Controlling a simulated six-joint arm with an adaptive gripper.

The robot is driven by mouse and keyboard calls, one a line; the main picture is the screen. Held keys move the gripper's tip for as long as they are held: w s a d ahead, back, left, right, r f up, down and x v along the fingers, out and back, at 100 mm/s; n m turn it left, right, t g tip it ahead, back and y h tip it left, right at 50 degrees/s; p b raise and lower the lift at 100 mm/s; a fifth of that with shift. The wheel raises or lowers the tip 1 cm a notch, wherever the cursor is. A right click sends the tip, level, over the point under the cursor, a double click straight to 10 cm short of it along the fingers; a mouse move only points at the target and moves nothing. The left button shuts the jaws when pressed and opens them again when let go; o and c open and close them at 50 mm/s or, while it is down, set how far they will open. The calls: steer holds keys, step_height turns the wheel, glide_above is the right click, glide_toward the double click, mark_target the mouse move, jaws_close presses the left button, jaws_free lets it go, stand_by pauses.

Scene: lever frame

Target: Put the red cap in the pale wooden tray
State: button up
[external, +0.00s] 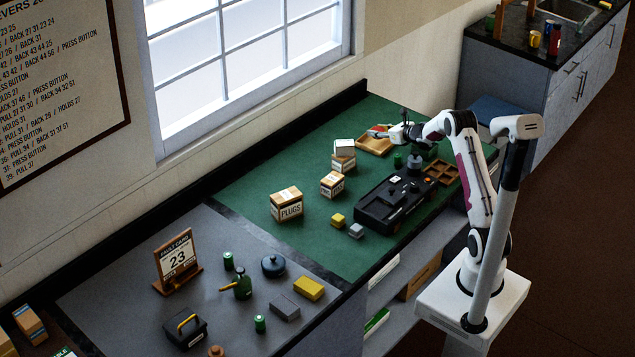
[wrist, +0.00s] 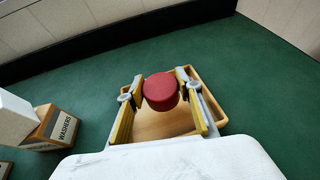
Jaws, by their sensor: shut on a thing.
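The red cap (wrist: 161,91) is held between the two fingertips of my gripper (wrist: 161,88), which is shut on it. In the wrist view the cap appears over the pale wooden tray (wrist: 208,88), whose floor and rim show around and below it. The gap between cap and tray floor is hard to judge. The cap is very small there.
A washers box (wrist: 58,130) with a white block on it stands left of the tray in the wrist view. The plugs box (external: 287,205), a black lever frame (external: 395,203) and a brown divided tray (external: 441,172) are on the green surface. The wall edge runs behind.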

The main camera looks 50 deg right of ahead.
mark_target(377, 142)
steer(key=shift+f, duration=1.4)
steer(key=shift+f, duration=0.15)
steer(key=o, duration=0.8)
steer(key=shift+o, duration=0.2)
steer(key=shift+r, duration=0.2)
steer(key=shift+v, duration=5.95)
steer(key=shift+a, duration=0.1)
